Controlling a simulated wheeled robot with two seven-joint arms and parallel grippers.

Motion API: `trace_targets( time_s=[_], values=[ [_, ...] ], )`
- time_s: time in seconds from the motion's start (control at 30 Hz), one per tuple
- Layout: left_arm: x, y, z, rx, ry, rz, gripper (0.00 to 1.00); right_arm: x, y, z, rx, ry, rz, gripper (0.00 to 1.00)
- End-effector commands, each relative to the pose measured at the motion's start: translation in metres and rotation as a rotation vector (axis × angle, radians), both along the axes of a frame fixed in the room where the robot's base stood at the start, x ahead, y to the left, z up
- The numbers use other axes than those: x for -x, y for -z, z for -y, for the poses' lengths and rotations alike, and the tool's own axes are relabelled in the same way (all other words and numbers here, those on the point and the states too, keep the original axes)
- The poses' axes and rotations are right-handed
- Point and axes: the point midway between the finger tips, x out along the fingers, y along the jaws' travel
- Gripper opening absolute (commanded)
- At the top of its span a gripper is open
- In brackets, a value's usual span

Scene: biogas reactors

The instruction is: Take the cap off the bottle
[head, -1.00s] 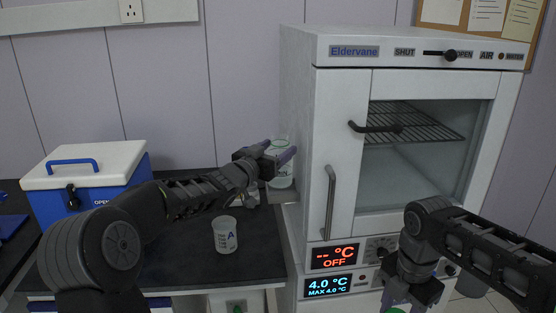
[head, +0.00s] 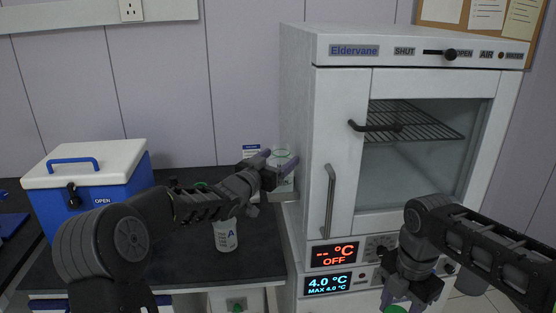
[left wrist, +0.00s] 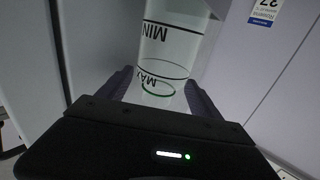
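My left gripper (head: 275,159) is open beside the white cabinet, with its fingers at a clear vessel (head: 283,152). In the left wrist view this vessel (left wrist: 165,50) has MIN and MAX lines and a green rim, and it lies in line with the gap between the spread fingers (left wrist: 160,90). I cannot tell whether they touch it. A whitish bottle marked A (head: 226,238) stands on the dark bench; my left arm hides its top. My right gripper (head: 412,292) is at the lower right, by a green round thing (head: 395,309) cut by the frame edge; its fingers are unclear.
The white Eldervane cabinet (head: 340,140) with handles and displays stands right of the bench (head: 180,255). A blue cooler box (head: 85,200) with a white lid is at the left. A small green thing (head: 201,184) shows behind my left arm. The front bench is clear.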

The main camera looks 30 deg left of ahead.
Motion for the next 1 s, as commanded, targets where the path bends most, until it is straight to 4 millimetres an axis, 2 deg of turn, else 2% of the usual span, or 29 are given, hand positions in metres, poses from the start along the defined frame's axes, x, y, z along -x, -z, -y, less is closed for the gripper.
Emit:
trace_targets(
  time_s=[0.23, 0.37, 0.8, 1.0],
  values=[
    [0.0, -0.005, 0.0, 0.0, 0.0, 0.0, 0.74, 0.0, -0.004, 0.0, 0.0, 0.0, 0.0, 0.0],
    [0.014, -0.002, -0.001, -0.003, -0.001, 0.0, 0.74, 0.0, 0.003, 0.0, 0.0, 0.0, 0.0, 0.0],
    [0.099, -0.001, -0.003, -0.002, -0.002, 0.0, 0.74, 0.0, 0.019, 0.0, 0.0, 0.0, 0.0, 0.0],
    [0.118, -0.001, -0.003, 0.0, 0.0, 0.0, 0.74, 0.0, 0.021, 0.0, 0.0, 0.0, 0.0, 0.0]
  ],
)
